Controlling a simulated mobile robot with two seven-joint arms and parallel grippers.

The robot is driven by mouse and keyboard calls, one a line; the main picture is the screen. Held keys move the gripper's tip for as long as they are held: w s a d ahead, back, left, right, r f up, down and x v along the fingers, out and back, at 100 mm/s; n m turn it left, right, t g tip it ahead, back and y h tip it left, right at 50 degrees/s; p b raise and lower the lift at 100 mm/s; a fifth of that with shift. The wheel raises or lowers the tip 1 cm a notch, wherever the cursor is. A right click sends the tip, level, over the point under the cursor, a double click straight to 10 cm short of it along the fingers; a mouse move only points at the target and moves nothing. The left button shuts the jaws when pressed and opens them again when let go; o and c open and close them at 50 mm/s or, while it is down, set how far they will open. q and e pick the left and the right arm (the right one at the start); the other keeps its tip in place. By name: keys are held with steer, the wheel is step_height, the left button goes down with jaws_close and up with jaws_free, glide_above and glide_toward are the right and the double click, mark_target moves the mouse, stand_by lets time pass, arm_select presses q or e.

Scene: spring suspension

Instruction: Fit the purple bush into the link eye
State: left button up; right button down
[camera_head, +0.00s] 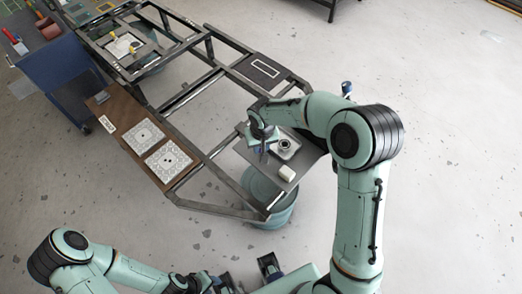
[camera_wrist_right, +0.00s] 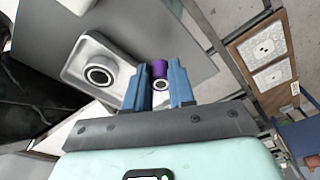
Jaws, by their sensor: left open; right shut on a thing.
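My right gripper (camera_head: 262,148) is low over a grey plate (camera_head: 247,155) at the near end of the frame. In the right wrist view its two blue fingers (camera_wrist_right: 159,82) are shut on the purple bush (camera_wrist_right: 160,69), which has a pale ring-shaped end. In that view a light grey metal piece with a round, dark-centred eye (camera_wrist_right: 101,76) lies left of the fingers, apart from the bush. The head view shows this eye (camera_head: 285,145) just right of the gripper. My left gripper (camera_head: 215,281) is open, low at the bottom edge, partly cut off and far from the parts.
A white block (camera_head: 287,173) lies on the plate near its front edge. A brown board with patterned white squares (camera_head: 168,161) is to the left. A round green container (camera_head: 272,213) stands beneath the plate. Dark frame rails (camera_head: 214,187) border the work area.

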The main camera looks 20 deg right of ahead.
steer(key=shift+f, duration=1.6)
steer(key=shift+f, duration=0.1)
steer(key=c, duration=1.4)
jaws_free()
steer(key=shift+f, duration=0.1)
steer(key=shift+o, duration=0.9)
